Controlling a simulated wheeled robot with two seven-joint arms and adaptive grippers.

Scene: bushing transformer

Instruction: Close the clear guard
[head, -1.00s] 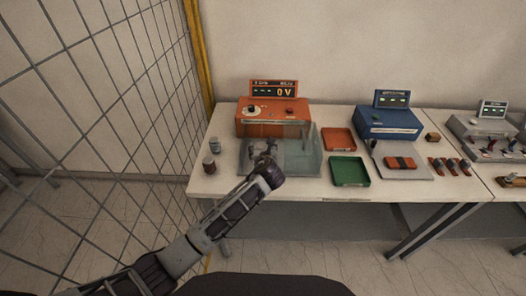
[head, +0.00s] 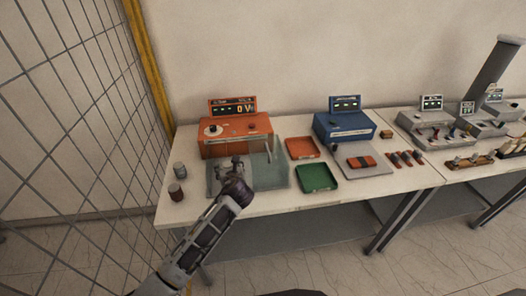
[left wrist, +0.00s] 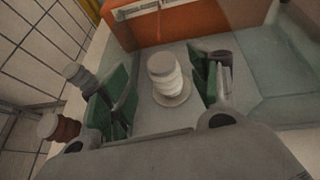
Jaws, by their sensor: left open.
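The clear guard (head: 277,168) is a see-through panelled cover around the base plate in front of the orange tester (head: 235,137). A panel stands upright at its right side; its exact hinge position is hard to make out. It also shows at the right of the left wrist view (left wrist: 286,68). My left gripper (head: 236,164) is over the plate, within the guard area. In the left wrist view its green-padded fingers (left wrist: 163,95) are open, one on each side of a white ribbed bushing (left wrist: 164,76), with gaps between. My right gripper is not in view.
Grey and brown jars (head: 177,192) stand at the table's left end, near a wire fence (head: 80,110). An orange tray (head: 302,147) and green tray (head: 316,178) lie right of the guard. A blue tester (head: 345,126) stands beyond them.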

